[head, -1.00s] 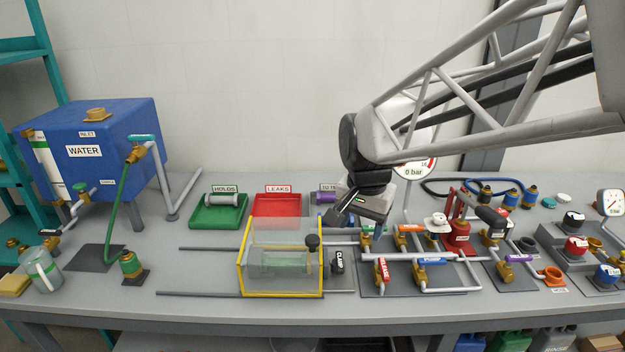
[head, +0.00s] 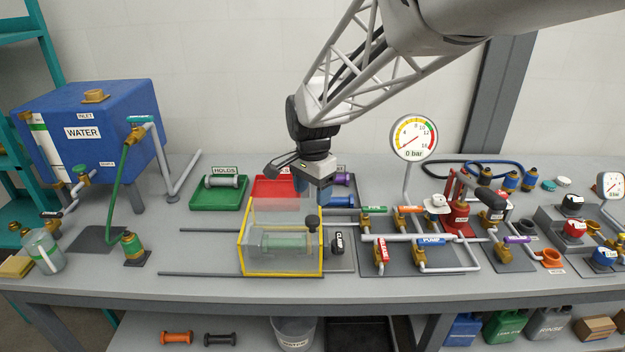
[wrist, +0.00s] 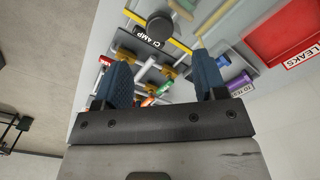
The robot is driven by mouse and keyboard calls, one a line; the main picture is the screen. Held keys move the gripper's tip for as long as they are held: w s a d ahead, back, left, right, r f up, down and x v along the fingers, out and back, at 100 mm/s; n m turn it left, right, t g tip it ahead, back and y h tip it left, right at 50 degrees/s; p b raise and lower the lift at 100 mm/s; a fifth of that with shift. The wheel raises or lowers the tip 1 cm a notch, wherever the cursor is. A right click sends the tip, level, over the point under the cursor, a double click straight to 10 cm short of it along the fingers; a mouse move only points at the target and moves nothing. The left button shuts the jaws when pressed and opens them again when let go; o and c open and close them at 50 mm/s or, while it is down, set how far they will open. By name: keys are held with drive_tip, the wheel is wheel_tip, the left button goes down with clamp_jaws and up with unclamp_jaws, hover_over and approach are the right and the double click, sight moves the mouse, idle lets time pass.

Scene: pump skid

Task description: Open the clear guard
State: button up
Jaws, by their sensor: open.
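The clear guard (head: 260,208) is a see-through box with a yellow frame around its base. It looks closed over a greenish cylinder (head: 284,241). A dark round knob (head: 312,221) stands at its right end; it also shows in the wrist view (wrist: 160,25). My gripper (head: 312,190) is open and empty, above and behind the guard, in front of the red tray. Its two blue fingers (wrist: 160,76) are wide apart in the wrist view, with the knob beyond them and apart from them.
A black clamp handle (head: 337,242) stands just right of the guard. Valves and pipes on a grey plate (head: 400,262) lie further right. A green HOLDS tray (head: 219,198) and a red LEAKS tray (head: 262,187) are behind. The bench left of the guard has free room around two rails.

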sight(312, 218)
drive_tip(key=shift+f, duration=0.15)
drive_tip(key=shift+f, duration=3.8)
clamp_jaws()
